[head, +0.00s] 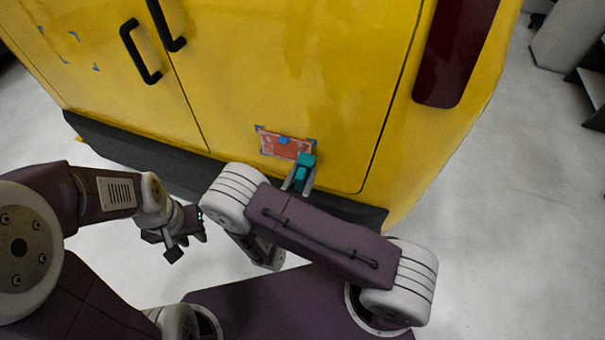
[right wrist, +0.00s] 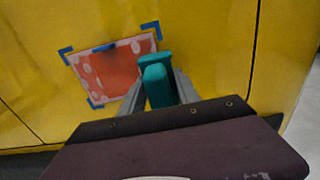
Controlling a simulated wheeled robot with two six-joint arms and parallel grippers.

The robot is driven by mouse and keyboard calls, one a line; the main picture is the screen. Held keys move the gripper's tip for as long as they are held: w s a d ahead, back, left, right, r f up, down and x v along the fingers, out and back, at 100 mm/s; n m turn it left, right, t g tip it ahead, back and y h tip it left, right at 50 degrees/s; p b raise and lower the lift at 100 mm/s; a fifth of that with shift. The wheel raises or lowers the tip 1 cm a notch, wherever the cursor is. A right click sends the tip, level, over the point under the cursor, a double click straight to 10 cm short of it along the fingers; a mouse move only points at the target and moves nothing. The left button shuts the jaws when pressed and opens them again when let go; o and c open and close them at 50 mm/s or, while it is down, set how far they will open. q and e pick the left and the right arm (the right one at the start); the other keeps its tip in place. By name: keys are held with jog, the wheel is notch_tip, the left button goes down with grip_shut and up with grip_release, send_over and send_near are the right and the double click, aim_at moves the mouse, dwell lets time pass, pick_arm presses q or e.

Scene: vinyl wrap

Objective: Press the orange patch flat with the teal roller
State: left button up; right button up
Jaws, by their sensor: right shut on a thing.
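The orange patch (head: 279,145) is on the yellow van's rear door, low down, with pale spots on it and blue tape at its corners and upper edge. It also shows in the right wrist view (right wrist: 105,72). The teal roller (head: 304,169) is in my right gripper (head: 299,186), shut on it; its teal body (right wrist: 157,88) shows between the fingers in the right wrist view. The roller is at the patch's lower right corner; I cannot tell whether it touches. My left gripper (head: 182,236) is low at the left, away from the patch; its fingers are too small to read.
The yellow van door (head: 285,60) fills the back, with black handles (head: 139,50) at upper left and a dark red tail light (head: 455,50) at right. A dark bumper (head: 130,150) runs below the doors. Pale floor (head: 500,240) is clear at right.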

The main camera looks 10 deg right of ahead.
jog(key=shift+w+d, duration=0.35)
jog(key=shift+w, duration=0.25)
jog(key=shift+a, duration=0.15)
jog(key=shift+w+a, duration=0.55)
jog(key=shift+a, duration=0.3)
jog(key=shift+w+a+b, duration=0.35)
jog(key=shift+w+a, duration=0.25)
jog(key=shift+a, duration=0.25)
jog(key=shift+w+a+b, duration=0.3)
jog(key=shift+w+a, duration=0.3)
jog(key=shift+a, duration=0.35)
